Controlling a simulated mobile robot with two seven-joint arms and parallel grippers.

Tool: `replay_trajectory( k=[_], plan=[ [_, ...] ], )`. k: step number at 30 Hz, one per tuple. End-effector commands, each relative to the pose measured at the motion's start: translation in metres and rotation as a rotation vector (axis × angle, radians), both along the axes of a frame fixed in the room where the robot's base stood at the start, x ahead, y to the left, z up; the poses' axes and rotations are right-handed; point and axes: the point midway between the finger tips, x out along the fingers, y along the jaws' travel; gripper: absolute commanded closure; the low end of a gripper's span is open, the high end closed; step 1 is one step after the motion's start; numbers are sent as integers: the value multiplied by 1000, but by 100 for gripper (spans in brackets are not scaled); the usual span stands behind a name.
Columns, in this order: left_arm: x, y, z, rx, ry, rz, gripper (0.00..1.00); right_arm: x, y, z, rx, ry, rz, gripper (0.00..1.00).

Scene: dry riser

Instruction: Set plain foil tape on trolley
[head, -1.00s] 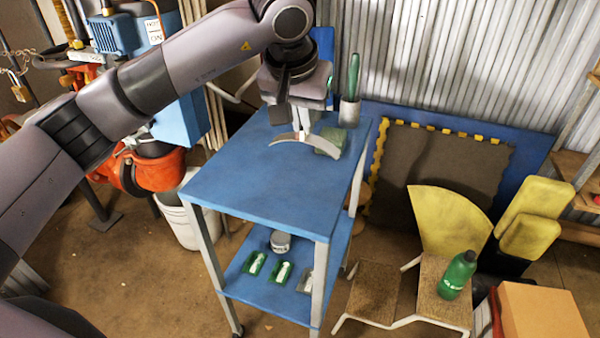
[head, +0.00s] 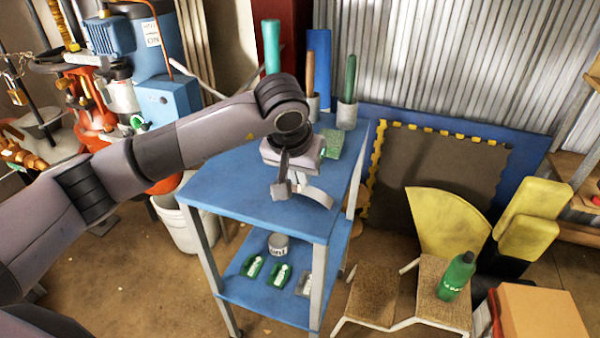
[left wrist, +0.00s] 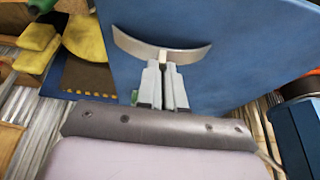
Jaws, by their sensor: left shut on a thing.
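My left gripper (head: 297,188) is shut on a curved silver-grey band (head: 318,197) over the blue trolley top (head: 235,185). In the left wrist view, the fingers (left wrist: 164,68) grip the middle of the band (left wrist: 190,57), and its two ends stick out to either side. Only an arc shows, so I cannot tell for certain that it is the plain foil tape. I cannot tell whether it touches the top. A grey lettered roll or can (head: 278,244) stands on the trolley's lower shelf (head: 252,290). My right gripper is not in view.
A green block (head: 331,143) and cups holding a brown handle (head: 310,72) and a green handle (head: 349,80) stand at the back of the trolley top. Green trays (head: 280,275) lie below. The top's front left is clear. A step seat with a green bottle (head: 457,276) is at right.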

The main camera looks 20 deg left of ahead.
Motion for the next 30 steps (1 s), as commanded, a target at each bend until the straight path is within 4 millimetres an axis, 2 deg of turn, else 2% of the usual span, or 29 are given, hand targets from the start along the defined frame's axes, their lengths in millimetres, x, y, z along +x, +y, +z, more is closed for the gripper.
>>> replay_trajectory(
  k=[2, 3, 5, 14, 17, 30],
  plan=[
    [0, 0, -2, 0, 0, 0, 100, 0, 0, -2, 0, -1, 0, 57],
    [0, 0, -1, 0, 0, 0, 83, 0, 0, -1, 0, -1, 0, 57],
    [0, 0, -1, 0, 1, 0, 68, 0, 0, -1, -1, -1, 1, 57],
    [0, 0, 0, 0, 1, 0, 68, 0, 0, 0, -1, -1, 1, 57],
    [-2, 0, 7, 0, -1, -1, 68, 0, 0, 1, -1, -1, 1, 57],
    [-35, 1, 87, -1, -3, -1, 68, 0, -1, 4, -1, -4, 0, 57]
  ],
)
